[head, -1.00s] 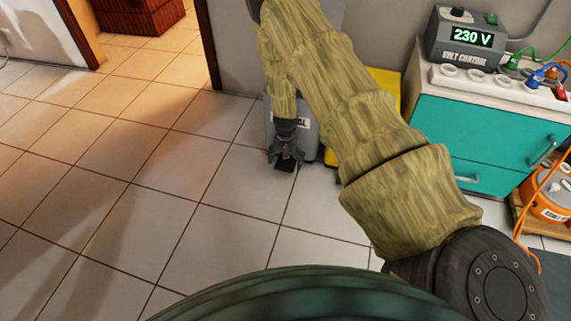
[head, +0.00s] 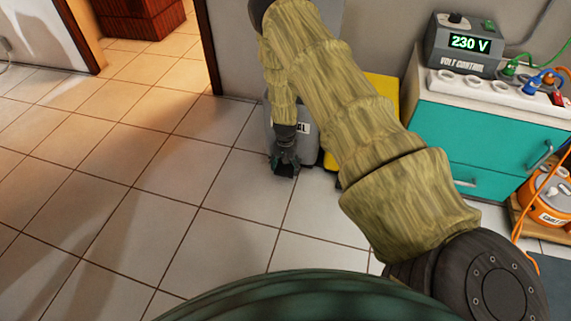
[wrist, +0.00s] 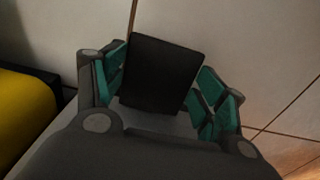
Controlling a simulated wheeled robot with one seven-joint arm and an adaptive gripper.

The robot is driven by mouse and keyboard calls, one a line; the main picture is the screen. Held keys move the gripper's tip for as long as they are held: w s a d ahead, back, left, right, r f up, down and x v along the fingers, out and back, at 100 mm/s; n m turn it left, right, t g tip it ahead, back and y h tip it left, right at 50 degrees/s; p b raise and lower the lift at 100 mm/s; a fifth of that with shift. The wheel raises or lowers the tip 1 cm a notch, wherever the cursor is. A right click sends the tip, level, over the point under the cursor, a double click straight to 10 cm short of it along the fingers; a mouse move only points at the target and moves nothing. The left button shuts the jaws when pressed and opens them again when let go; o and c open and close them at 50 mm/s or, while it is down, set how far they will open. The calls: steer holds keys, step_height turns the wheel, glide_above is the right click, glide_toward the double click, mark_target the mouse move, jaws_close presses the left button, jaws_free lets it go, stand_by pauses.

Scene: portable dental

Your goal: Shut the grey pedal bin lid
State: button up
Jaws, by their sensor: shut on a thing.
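The grey pedal bin (head: 308,150) stands on the floor by the wall, partly behind my arm. Part of its white label shows. Its lid is hidden behind my arm, so I cannot tell whether it is up or down. My gripper (head: 286,168) is low at the front of the bin, pointing down near the floor. In the wrist view my gripper (wrist: 160,85) has its teal fingers on either side of a flat black plate (wrist: 163,72), which looks like the bin's pedal. The gripper is shut on it.
A yellow bin (head: 388,92) stands right beside the grey one; its yellow side (wrist: 25,120) fills the left of the wrist view. A teal-drawer cabinet (head: 485,125) with a voltage box (head: 465,42) is at right. Tiled floor (head: 150,190) to the left is clear.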

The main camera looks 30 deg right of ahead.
mark_target(285, 169)
steer(key=shift+s+a+f, duration=0.15)
steer(key=shift+f, duration=0.15)
steer(key=o, duration=1.5)
steer(key=shift+f, duration=0.1)
steer(key=shift+c, duration=0.2)
steer(key=shift+r, duration=0.2)
step_height(285, 169, up, 12)
steer(key=shift+f, duration=0.15)
